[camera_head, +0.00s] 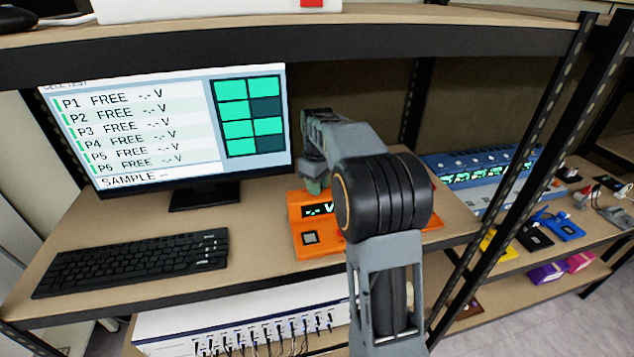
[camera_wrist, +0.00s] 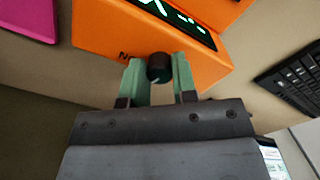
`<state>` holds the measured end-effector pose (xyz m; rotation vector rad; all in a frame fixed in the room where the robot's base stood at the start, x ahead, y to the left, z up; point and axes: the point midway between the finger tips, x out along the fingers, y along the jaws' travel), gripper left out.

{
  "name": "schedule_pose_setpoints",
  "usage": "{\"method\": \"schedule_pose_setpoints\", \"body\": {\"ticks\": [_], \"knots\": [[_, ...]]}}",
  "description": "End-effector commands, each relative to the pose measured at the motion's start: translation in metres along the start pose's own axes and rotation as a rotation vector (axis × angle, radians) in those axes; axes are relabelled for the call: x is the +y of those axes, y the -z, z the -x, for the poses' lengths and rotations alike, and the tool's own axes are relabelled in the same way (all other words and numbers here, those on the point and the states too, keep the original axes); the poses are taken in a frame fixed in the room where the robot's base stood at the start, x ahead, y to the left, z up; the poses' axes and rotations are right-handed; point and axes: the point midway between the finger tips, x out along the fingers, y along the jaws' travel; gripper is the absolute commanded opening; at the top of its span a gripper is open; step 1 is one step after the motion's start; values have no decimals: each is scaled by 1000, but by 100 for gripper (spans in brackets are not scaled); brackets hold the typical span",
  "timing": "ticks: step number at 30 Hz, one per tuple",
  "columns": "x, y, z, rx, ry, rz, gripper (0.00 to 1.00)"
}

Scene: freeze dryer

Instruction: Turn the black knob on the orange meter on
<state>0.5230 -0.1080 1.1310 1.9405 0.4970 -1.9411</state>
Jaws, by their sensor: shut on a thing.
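The orange meter (camera_head: 304,249) stands on the shelf to the right of the monitor, partly hidden behind my arm. Its small dark display (camera_head: 317,210) shows dashes and a "V", and a square grey button sits on its front. In the wrist view the meter's orange body (camera_wrist: 100,28) fills the upper middle. The black knob (camera_wrist: 158,66) is between the two green fingers of my gripper (camera_wrist: 157,76), which is shut on it. A short pale mark shows on the knob. In the head view the gripper (camera_head: 314,186) is at the meter's back left and the knob is hidden.
A monitor (camera_head: 160,175) and a black keyboard (camera_head: 135,262) are to the left of the meter. A blue instrument (camera_head: 480,165) stands to the right, beyond a dark shelf post (camera_head: 505,150). An upper shelf (camera_head: 300,35) runs overhead. A pink object (camera_wrist: 30,18) shows in the wrist view.

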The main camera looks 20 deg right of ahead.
Motion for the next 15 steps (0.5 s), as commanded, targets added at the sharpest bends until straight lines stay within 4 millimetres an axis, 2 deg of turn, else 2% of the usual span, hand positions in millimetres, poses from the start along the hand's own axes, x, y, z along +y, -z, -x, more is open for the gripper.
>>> {"method": "schedule_pose_setpoints", "body": {"ticks": [6, 15], "knots": [[0, 0, 2, 2, -2, -176, 2], [0, 0, 2, 2, -2, -347, 2]]}}
